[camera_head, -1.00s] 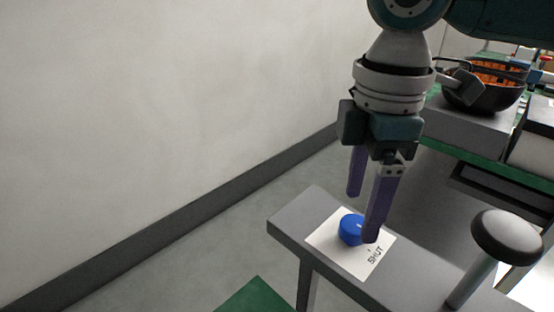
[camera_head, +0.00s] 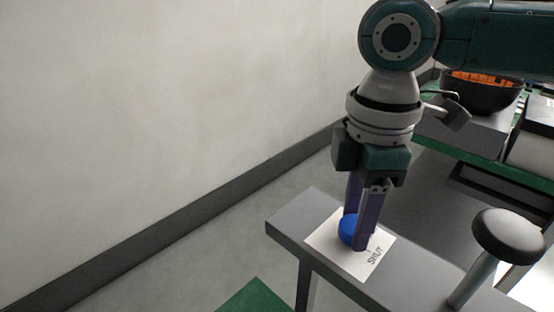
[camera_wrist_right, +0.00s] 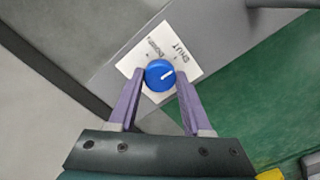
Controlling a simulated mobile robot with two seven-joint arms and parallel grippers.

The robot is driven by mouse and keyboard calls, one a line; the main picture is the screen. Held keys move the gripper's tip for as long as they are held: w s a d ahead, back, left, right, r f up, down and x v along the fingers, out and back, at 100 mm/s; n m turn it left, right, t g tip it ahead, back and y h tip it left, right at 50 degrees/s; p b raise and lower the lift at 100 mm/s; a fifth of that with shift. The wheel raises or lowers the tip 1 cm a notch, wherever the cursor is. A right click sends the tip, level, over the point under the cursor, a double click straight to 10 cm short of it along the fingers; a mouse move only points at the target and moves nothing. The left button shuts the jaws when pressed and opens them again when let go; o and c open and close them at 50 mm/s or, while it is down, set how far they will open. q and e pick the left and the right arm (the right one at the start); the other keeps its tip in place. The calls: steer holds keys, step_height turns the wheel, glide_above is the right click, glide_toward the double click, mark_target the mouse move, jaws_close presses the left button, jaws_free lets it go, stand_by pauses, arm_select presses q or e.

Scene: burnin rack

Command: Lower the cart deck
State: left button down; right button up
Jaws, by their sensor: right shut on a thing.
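A round blue knob (camera_head: 347,229) sits on a white card (camera_head: 326,243) on a grey ledge (camera_head: 291,222). In that view the knob (camera_wrist_right: 159,76) has a white mark pointing up and right, towards the "SHUT" side. My right gripper (camera_head: 358,233) points down with its purple fingers on either side of the knob, shut on it. A finger hides part of the knob in the head view. I cannot tell which surface is the cart deck. My left gripper is not in view.
A dark round-topped post (camera_head: 508,236) stands right of the card. A black bowl (camera_head: 480,93) with orange contents sits on a grey block at the back right. A green surface (camera_head: 255,297) shows at the bottom. A pale wall (camera_head: 160,110) fills the left.

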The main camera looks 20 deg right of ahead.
jaws_close()
